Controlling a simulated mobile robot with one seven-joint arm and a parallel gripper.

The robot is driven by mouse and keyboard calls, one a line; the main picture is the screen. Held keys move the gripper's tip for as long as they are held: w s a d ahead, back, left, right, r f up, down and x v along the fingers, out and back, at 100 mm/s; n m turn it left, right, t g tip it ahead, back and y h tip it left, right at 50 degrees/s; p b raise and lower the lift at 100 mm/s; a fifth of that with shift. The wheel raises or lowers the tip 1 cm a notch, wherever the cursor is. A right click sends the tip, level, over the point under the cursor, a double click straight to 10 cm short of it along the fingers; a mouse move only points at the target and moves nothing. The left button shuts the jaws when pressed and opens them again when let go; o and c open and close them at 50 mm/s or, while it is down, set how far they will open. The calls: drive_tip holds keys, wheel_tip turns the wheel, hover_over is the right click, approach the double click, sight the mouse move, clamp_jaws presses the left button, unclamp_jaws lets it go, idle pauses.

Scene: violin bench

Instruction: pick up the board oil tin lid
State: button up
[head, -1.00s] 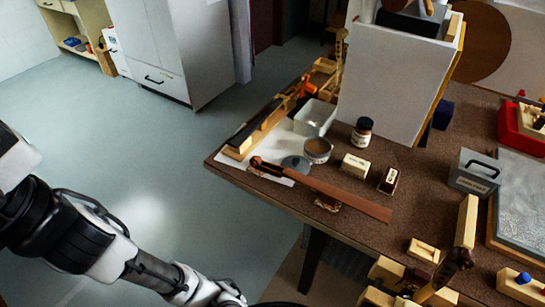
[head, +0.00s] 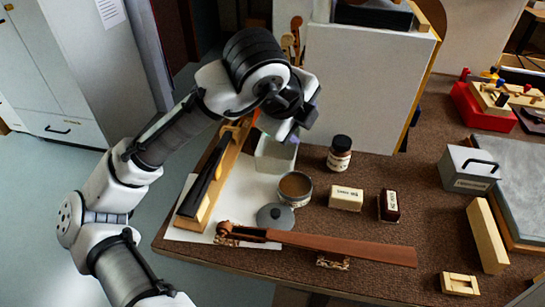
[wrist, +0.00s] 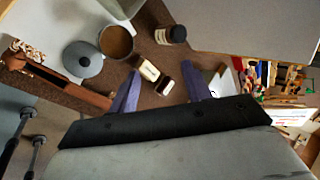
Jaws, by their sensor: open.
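The board oil tin lid (head: 276,217) is a grey round disc with a small knob. It lies on the bench at the edge of a white sheet, just in front of the open tin (head: 295,188) of brown contents. The lid (wrist: 83,59) and the tin (wrist: 116,42) both show in the wrist view, to the left of the jaws. My gripper (head: 291,133) is above the back of the bench, behind and higher than the lid. In the wrist view its two bluish fingers (wrist: 161,72) are apart with nothing between them.
A wooden neck with a long fingerboard (head: 340,246) lies close in front of the lid. A clear tub (head: 275,157), a dark jar (head: 339,153), a cream box (head: 346,198) and a dark red block (head: 389,206) stand nearby. A tall white panel (head: 365,85) rises behind.

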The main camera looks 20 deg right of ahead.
drive_tip(key=s+a+f+m+g+y, duration=0.3)
drive_tip(key=a+f+y, duration=0.35)
drive_tip(key=f, duration=0.25)
drive_tip(key=b, duration=0.1)
hover_over(276, 211)
drive_tip(key=s, duration=0.1)
drive_tip(key=f, duration=0.7)
drive_tip(key=shift+a+f, duration=0.25)
drive_tip(key=shift+a, duration=0.15)
drive_tip(key=shift+w+d+f, duration=0.1)
drive_tip(key=shift+d+f, duration=0.05)
drive_tip(key=shift+f, duration=0.85)
drive_tip(key=shift+w+d+f, duration=0.1)
drive_tip(key=shift+w+f, duration=0.05)
drive_tip(key=shift+f, duration=0.8)
drive_tip(key=shift+w+d+f, duration=0.1)
drive_tip(key=shift+d+f, duration=0.05)
drive_tip(key=shift+f, duration=0.85)
drive_tip(key=shift+c, duration=0.2)
clamp_jaws()
